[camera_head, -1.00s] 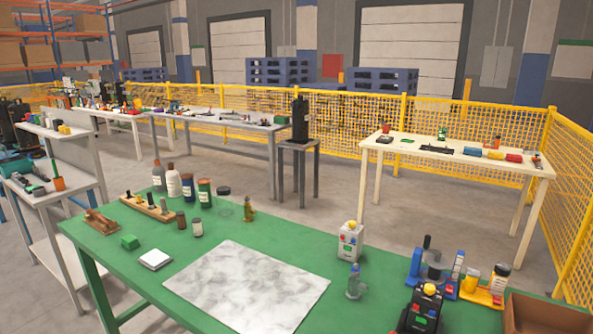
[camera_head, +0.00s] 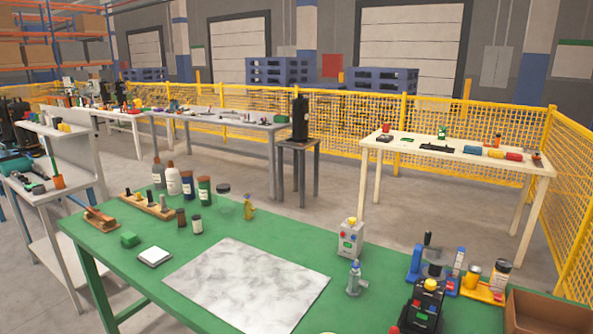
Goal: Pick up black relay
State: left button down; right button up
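I cannot single out a black relay with certainty. A small dark box (camera_head: 384,139) and a flat dark item (camera_head: 437,148) lie on the cream table at the back right, too small to identify. A black box-like device (camera_head: 423,308) with coloured buttons stands at the front right of the green table. Neither of my grippers shows in the head view.
The green table (camera_head: 110,262) fills the foreground, with a marble slab (camera_head: 247,286) in its middle. Bottles, a grey button box (camera_head: 349,238) and a brown tray (camera_head: 550,318) surround it. A black cylinder (camera_head: 300,118) stands on a stool behind.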

aim_at(420, 318)
jog(key=z, duration=0.8)
